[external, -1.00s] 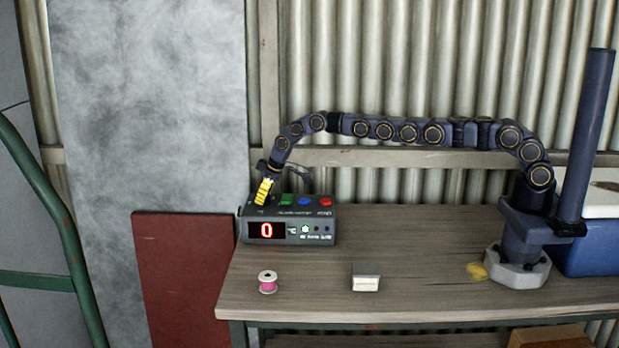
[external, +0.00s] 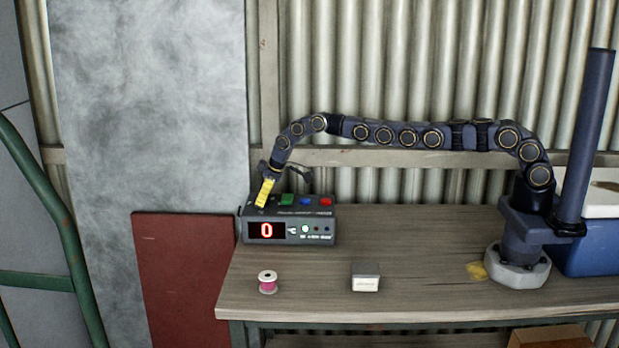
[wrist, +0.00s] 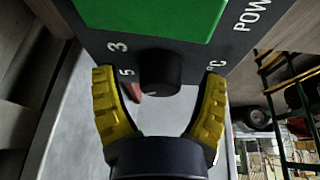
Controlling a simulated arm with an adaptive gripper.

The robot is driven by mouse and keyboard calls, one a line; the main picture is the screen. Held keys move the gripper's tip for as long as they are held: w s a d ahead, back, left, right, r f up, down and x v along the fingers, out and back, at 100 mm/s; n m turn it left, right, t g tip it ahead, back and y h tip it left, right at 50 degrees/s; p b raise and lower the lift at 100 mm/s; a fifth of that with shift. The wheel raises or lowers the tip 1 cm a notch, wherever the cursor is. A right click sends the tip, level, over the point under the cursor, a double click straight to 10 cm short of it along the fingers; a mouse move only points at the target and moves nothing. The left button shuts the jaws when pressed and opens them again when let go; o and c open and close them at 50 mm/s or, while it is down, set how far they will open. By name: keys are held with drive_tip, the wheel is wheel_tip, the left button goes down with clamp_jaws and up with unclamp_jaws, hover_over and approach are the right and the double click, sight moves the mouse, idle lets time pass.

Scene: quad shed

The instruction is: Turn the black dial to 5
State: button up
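The control box (external: 318,212) stands on the left end of the bench, and its red display (external: 267,230) reads 0. In the wrist view the black dial (wrist: 160,72) sits on the box edge below a green button (wrist: 150,15). The marks 3 and 5 are left of the dial, and °C is to its right. My gripper (wrist: 158,76) is open, with yellow fingers on either side of the dial and visible gaps between. In the external view my gripper (external: 265,192) is at the box's left top and hides the dial.
Blue (external: 306,202) and red (external: 326,202) buttons sit on the box top beside the green one. A pink spool (external: 267,282) and a small white-fronted box (external: 365,278) lie in front. The bench middle is clear. A corrugated wall stands behind.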

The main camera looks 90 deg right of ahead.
drive_tip(key=shift+r, duration=0.2)
drive_tip(key=shift+s+r, duration=0.1)
drive_tip(key=shift+r, duration=0.4)
drive_tip(key=v, duration=1)
drive_tip(key=shift+s+r, duration=0.2)
drive_tip(key=shift+s, duration=0.15)
